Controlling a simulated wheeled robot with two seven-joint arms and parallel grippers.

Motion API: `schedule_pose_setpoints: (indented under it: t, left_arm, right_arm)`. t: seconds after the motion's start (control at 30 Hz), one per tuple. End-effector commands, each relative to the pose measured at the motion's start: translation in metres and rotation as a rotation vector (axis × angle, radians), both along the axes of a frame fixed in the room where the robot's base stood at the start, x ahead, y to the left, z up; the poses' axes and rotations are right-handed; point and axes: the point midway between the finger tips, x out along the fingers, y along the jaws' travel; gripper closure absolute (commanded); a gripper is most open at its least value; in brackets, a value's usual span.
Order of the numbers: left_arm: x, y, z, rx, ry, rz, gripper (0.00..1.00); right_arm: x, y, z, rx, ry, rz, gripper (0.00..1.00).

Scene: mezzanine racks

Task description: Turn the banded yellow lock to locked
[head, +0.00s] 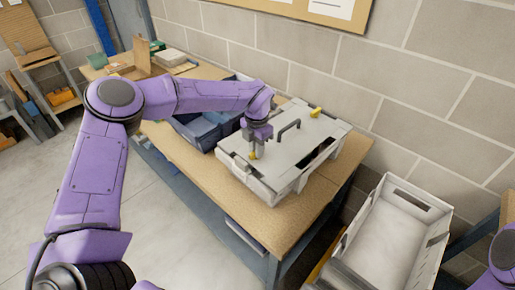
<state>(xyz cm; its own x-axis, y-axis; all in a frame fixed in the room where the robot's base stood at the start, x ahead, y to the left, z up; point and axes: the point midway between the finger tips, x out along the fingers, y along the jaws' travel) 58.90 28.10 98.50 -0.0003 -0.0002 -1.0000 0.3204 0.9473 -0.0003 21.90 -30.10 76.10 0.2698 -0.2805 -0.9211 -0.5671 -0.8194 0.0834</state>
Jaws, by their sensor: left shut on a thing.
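A light grey case (300,157) lies on the wooden workbench, with a dark handle (289,130) on its lid. Two yellow locks show on the lid. One yellow lock (253,156) is at the front left, partly hidden by my left gripper. The other yellow lock (316,113) is at the back right, with nothing touching it. I cannot make out a band on either lock at this size. My left gripper (254,150) points down and is shut on the front-left yellow lock. At the right edge a purple part of my right arm shows, but its gripper is out of view.
A blue bin (196,130) stands on the workbench (190,160) left of the case. A white crate (376,262) stands lower, right of the bench. Boxes (171,58) sit at the bench's far end. A block wall (335,65) closes off the back.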

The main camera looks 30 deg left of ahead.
Motion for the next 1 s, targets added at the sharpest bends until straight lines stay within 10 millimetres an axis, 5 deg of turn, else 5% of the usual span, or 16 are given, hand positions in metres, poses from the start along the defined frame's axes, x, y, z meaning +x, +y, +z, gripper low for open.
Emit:
schedule_pose_setpoints:
  t: [0.13, 0.17, 0.23, 0.6, 1.0]
  left_arm:
    - [0.000, 0.000, 0.000, 0.000, -0.001, 0.001, 1.00]
    - [0.000, 0.000, 0.000, 0.000, -0.001, 0.001, 0.80]
    - [0.000, 0.000, 0.000, 0.000, 0.000, 0.001, 0.58]
    - [0.001, 0.000, 0.007, 0.000, -0.002, 0.001, 0.57]
    - [0.000, 0.000, 0.091, 0.001, -0.003, 0.003, 0.57]
  right_arm:
    - [0.000, 0.000, 0.000, 0.000, 0.000, 0.000, 0.11]
    - [0.000, 0.000, 0.000, 0.000, 0.000, 0.000, 0.11]
    - [0.000, 0.000, 0.000, 0.000, 0.000, 0.000, 0.11]
    - [0.000, 0.000, -0.004, 0.000, 0.000, 0.000, 0.11]
    - [0.000, 0.000, -0.026, 0.000, 0.000, 0.000, 0.11]
